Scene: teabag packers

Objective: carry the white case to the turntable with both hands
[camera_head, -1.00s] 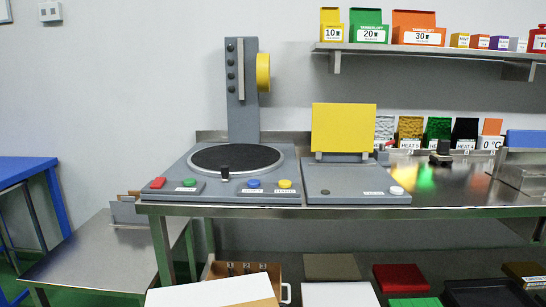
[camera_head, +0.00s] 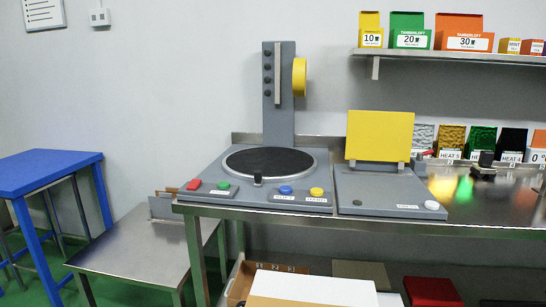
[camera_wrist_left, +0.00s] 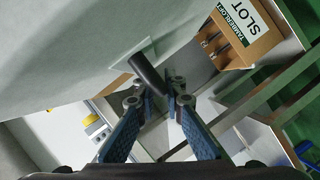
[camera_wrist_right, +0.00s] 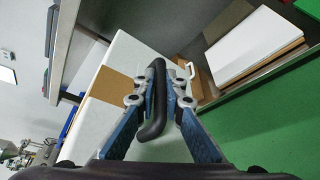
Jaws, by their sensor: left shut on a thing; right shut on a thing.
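The white case (camera_head: 318,286) shows at the bottom of the head view, with a tan strip along its near part; the rest is cut off. In the left wrist view its pale side (camera_wrist_left: 70,50) fills the upper left. My left gripper (camera_wrist_left: 172,100) is shut on a black handle (camera_wrist_left: 148,74) on that side. In the right wrist view the case (camera_wrist_right: 125,55) carries a tan patch, and my right gripper (camera_wrist_right: 168,88) is shut on its black handle (camera_wrist_right: 154,128). The turntable (camera_head: 268,161), a black disc on a grey base, stands on the steel bench ahead, empty.
A grey column with a yellow disc (camera_head: 299,77) rises behind the turntable. Buttons and a small black knob (camera_head: 258,181) line its front. A grey station with a yellow panel (camera_head: 380,135) stands to the right. A low steel table (camera_head: 140,245) and blue table (camera_head: 45,170) stand left.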

